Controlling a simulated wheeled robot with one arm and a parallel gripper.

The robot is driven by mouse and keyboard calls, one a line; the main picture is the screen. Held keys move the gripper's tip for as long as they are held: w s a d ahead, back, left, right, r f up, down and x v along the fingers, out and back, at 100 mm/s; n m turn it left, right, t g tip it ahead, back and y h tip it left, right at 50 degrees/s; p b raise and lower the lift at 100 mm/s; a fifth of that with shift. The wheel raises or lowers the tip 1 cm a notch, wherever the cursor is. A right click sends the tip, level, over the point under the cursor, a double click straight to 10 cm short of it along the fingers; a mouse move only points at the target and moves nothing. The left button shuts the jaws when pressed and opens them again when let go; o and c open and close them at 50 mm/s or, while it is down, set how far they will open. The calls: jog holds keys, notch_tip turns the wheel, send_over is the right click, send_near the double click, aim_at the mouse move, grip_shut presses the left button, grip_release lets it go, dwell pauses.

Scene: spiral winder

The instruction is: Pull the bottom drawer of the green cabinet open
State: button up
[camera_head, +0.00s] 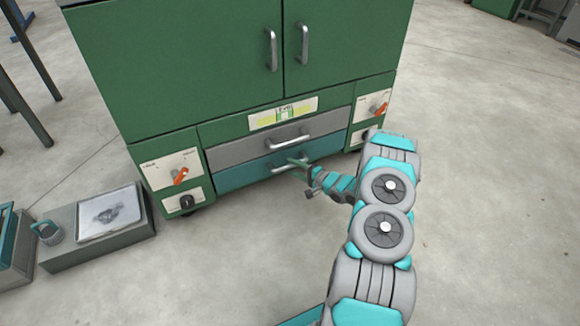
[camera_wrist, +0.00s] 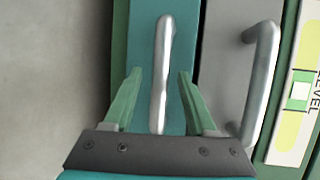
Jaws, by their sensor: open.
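The green cabinet (camera_head: 185,60) stands ahead with two upper doors and two drawers low down. The bottom drawer (camera_head: 238,173) has a teal front and looks closed, flush under the grey drawer (camera_head: 228,150). In the wrist view, the bottom drawer's silver handle (camera_wrist: 160,75) runs between the two green fingers of my gripper (camera_wrist: 155,95). The fingers are open, one on each side of the handle, with visible gaps. In the head view, my gripper (camera_head: 298,168) is at the drawer front and partly covers the handle.
The grey drawer's handle (camera_wrist: 262,75) is close to the right finger. Orange-knobbed panels (camera_head: 178,174) flank the drawers. A grey box (camera_head: 95,235) with a tray on top stands on the floor at left. The floor (camera_head: 240,250) before the drawers is clear apart from my arm.

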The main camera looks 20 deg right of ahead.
jog(key=shift+x, duration=1.05)
grip_shut()
dwell(0.7)
